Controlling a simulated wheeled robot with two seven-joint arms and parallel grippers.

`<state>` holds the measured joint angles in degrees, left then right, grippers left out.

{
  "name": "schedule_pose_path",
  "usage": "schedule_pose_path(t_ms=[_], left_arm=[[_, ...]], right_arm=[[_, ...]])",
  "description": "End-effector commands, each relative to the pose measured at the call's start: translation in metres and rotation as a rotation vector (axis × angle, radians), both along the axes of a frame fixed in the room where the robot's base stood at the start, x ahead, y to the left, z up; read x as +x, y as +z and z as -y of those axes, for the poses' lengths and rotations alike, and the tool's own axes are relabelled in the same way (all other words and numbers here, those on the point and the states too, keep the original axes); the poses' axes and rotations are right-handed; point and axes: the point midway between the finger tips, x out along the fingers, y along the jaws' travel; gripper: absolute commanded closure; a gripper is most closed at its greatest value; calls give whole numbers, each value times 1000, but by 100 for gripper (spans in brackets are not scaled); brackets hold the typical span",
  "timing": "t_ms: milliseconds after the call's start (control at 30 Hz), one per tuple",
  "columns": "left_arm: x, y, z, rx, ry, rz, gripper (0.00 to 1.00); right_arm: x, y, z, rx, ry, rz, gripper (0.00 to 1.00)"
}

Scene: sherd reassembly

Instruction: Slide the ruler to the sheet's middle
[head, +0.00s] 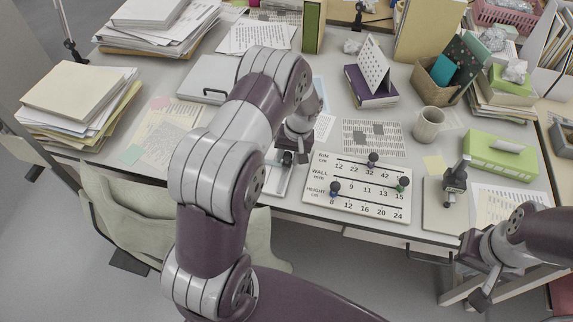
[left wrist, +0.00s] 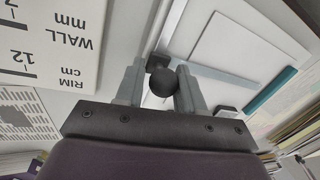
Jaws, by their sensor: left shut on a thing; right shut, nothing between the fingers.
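My left gripper (head: 286,160) is low over the desk, just left of the lettered board. In the left wrist view its fingers (left wrist: 160,88) are shut on a dark round knob (left wrist: 164,81). A grey bar (left wrist: 208,71), seemingly the ruler, runs right from beside the knob. It lies along the edge of a white sheet (left wrist: 240,50) on a shallow pale board. In the head view my arm hides most of the sheet and ruler; part of the pale board (head: 275,182) shows. My right gripper (head: 482,297) is shut and empty, in front of the desk at lower right.
The lettered board (head: 355,212) with several small knobs lies close on the right. A teal strip (left wrist: 270,92) lies beyond the sheet. A mug (head: 429,124), a green box (head: 500,155) and a dark upright device (head: 455,182) stand farther right. Paper stacks (head: 75,95) fill the left.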

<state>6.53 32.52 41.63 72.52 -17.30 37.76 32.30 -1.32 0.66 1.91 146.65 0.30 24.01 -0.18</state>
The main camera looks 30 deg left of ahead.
Motion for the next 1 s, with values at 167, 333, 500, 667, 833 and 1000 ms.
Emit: schedule_pose_path(t_ms=[167, 333, 500, 667, 833, 1000], left_arm=[[0, -1, -3, 1, 4, -9, 100], [0, -1, -3, 2, 4, -9, 100], [0, -1, -3, 2, 3, -8, 45], [0, -2, -2, 1, 2, -8, 45], [1, 4, -1, 0, 2, -5, 45], [5, 41, 5, 1, 3, -1, 45]], right_arm=[[0, -1, 0, 0, 0, 0, 100], [0, -1, 0, 0, 0, 0, 100], [0, -1, 0, 0, 0, 0, 100], [0, -1, 0, 0, 0, 0, 100], [0, -1, 0, 0, 0, 0, 100], [0, -3, 0, 0, 0, 0, 100]])
